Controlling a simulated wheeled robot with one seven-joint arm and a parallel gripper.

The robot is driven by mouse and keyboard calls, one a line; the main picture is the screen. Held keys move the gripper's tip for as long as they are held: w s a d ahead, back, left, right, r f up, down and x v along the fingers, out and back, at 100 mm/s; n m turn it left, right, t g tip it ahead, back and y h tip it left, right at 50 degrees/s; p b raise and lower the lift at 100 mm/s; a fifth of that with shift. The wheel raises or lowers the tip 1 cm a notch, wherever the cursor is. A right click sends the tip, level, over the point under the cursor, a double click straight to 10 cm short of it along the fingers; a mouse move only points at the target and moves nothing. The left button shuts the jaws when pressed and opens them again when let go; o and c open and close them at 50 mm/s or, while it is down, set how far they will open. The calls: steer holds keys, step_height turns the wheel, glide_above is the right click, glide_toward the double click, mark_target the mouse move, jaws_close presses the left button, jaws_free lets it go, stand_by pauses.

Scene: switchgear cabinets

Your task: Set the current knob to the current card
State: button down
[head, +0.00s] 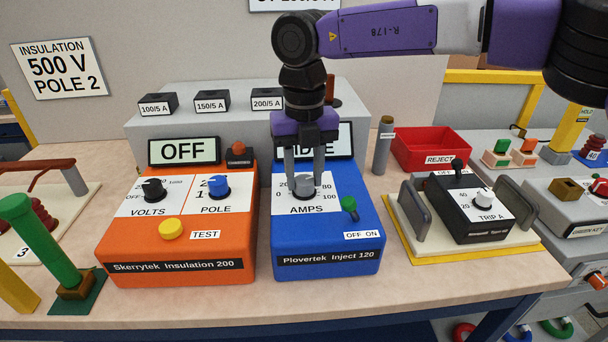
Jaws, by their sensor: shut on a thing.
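The blue Plovertek Inject 120 box (326,243) stands at the middle of the bench. The knob's pointer is too small and covered to read. The box's display (338,140) is partly hidden behind my gripper and ends in "DLE". A green OFF/ON switch (349,204) is right of the knob. The current card at the top edge (294,4) is cut off and cannot be read clearly.
The orange Skerrytek Insulation 200 box (180,250) stands close on the left, its display reading OFF. Black blocks labelled 100/5 A, 150/5 A and 200/5 A (268,98) sit behind. A black TRIP A device (470,210) and a red REJECT bin (430,148) are right.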

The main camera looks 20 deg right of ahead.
mark_target(304, 179)
steer(key=shift+m, duration=0.3)
stand_by(0.4)
steer(key=c, duration=0.9)
jaws_free()
steer(key=shift+r, duration=3.95)
